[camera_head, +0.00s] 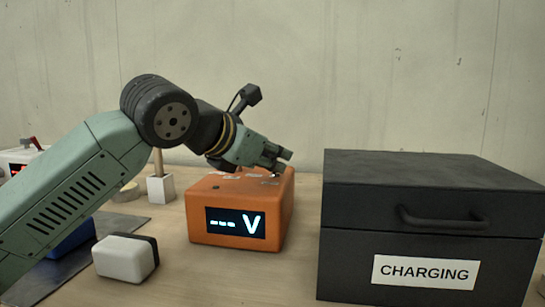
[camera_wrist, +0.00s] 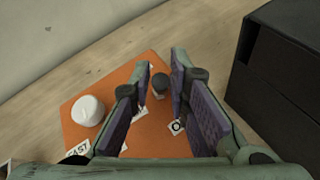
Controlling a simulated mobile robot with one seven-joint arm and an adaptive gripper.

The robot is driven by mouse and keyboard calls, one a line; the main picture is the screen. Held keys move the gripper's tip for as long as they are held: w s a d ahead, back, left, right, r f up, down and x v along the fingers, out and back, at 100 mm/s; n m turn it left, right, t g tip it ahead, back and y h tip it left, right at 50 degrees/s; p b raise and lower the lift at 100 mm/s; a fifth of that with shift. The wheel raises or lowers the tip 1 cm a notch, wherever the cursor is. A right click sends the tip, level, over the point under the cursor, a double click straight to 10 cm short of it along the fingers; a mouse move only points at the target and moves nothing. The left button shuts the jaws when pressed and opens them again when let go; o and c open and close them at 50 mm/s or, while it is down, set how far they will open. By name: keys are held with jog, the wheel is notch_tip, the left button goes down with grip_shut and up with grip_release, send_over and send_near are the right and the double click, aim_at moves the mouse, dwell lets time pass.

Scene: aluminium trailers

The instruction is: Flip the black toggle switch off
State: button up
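An orange box (camera_head: 278,220) with a lit display reading "--- V" stands on the table in the head view. Its top (camera_wrist: 98,138) fills the lower middle of the wrist view. A small dark rounded piece (camera_wrist: 160,83), which looks like the black toggle switch, stands on the box top between my fingers; its tilt is unclear. My gripper (camera_head: 286,161) is just above the right side of the box top. In the wrist view my gripper (camera_wrist: 163,60) is open, with a finger either side of the dark piece; contact cannot be told.
A white knob (camera_wrist: 88,110) and white labels are on the box top. A large black case marked CHARGING (camera_head: 345,240) stands close on the right. A white-and-black block (camera_head: 122,258) lies at front left. A small white holder (camera_head: 160,189) stands behind. Bare table shows between box and case.

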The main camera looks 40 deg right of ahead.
jog(key=shift+o, duration=1.3)
jog(key=v, duration=1.2)
jog(key=shift+s, duration=0.1)
